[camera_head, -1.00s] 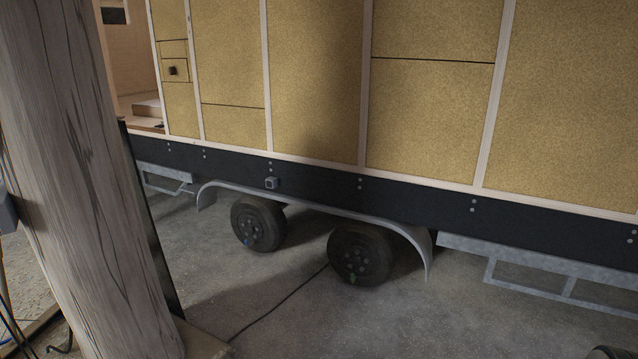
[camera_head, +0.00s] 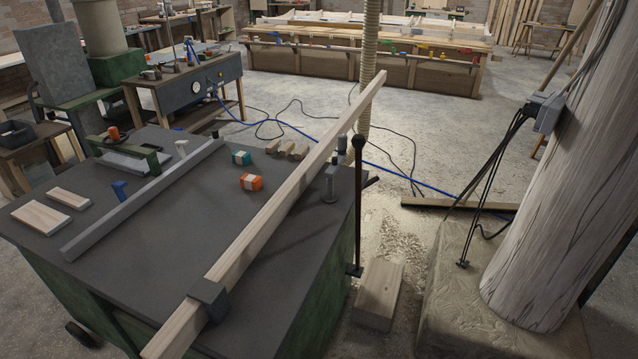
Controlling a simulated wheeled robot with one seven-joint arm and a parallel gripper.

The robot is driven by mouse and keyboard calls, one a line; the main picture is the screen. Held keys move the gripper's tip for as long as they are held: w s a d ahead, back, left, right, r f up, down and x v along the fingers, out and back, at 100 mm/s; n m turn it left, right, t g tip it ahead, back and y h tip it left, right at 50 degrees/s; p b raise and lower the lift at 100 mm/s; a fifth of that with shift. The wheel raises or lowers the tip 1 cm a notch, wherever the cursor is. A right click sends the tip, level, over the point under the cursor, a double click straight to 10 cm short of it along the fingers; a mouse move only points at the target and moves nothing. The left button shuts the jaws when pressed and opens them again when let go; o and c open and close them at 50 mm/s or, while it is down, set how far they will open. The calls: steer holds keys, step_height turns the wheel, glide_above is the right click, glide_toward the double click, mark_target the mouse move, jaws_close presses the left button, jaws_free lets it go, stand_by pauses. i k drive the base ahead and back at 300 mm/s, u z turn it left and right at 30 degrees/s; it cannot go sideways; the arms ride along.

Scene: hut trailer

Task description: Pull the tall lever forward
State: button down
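The tall lever (camera_head: 358,205) is a thin dark rod with a round black knob on top. It stands close to upright at the right side of a green machine table with a dark top (camera_head: 150,255). Its foot is at a small dark bracket low on that side. A long wooden beam lies across the tabletop and passes just left of the knob. My gripper is not in view.
A wooden block (camera_head: 379,293) lies on the floor beside the lever's foot. A thick timber post (camera_head: 560,190) stands on a stone base (camera_head: 450,300) at the right. Cables and a blue hose (camera_head: 400,178) cross the floor behind. Sawdust-covered floor lies between table and post.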

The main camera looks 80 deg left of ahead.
mark_target(358, 141)
steer(key=u, duration=2.2)
steer(key=i, duration=1.8)
steer(key=z, duration=0.1)
